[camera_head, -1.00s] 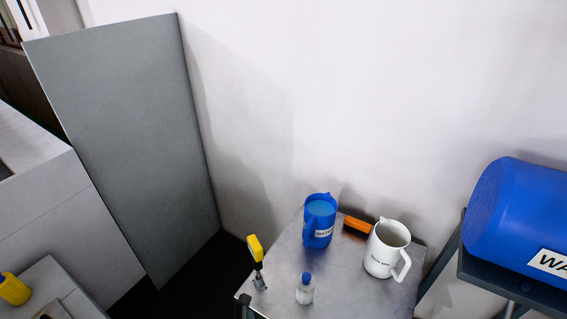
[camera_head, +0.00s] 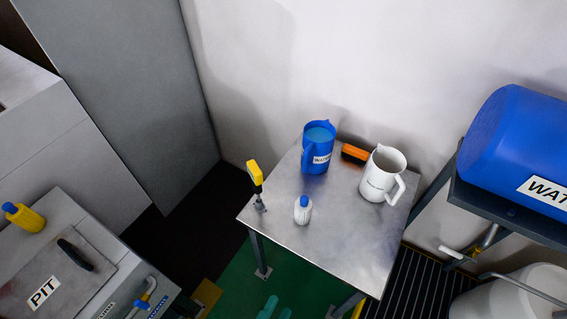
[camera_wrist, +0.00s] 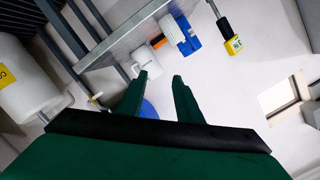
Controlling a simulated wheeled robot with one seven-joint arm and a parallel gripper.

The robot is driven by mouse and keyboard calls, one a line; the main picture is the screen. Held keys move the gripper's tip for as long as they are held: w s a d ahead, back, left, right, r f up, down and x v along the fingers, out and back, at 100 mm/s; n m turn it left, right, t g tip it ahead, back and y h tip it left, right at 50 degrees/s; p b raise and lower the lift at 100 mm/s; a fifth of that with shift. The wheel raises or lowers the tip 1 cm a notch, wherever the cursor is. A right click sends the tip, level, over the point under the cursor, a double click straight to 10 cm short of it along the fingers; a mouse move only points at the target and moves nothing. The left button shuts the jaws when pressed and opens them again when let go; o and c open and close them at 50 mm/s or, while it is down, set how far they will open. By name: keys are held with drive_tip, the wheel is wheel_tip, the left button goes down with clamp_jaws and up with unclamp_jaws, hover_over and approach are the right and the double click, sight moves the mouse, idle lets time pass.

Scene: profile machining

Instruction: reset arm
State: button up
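My gripper (camera_wrist: 160,85) shows in the wrist view as two green fingers set apart, with nothing held between them. In the head view two small teal tips (camera_head: 275,309) at the bottom edge look like its fingers, below and in front of the metal table (camera_head: 285,225). The rest of my arm is out of the head view. The wrist view is rotated, with the table (camera_wrist: 125,40) along its top and clear of the fingers.
On the table are a blue jug (camera_head: 318,150), white jug (camera_head: 380,178), orange brush (camera_head: 354,153), white bottle (camera_head: 303,211) and yellow-handled tool (camera_head: 256,180). A blue water barrel (camera_head: 515,140) stands right; a pit unit (camera_head: 85,235) stands left. Green floor (camera_head: 235,285) shows in front.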

drive_tip(key=s+n+y, duration=0.1)
drive_tip(key=n+y, duration=0.1)
drive_tip(key=n, duration=0.2)
drive_tip(key=s+d+n+y, duration=0.1)
drive_tip(key=n+y, duration=0.1)
drive_tip(key=n, duration=0.3)
drive_tip(key=s+r+n+t+y, duration=0.1)
drive_tip(key=n+y, duration=0.2)
drive_tip(key=n, duration=0.2)
drive_tip(key=shift+d, duration=0.4)
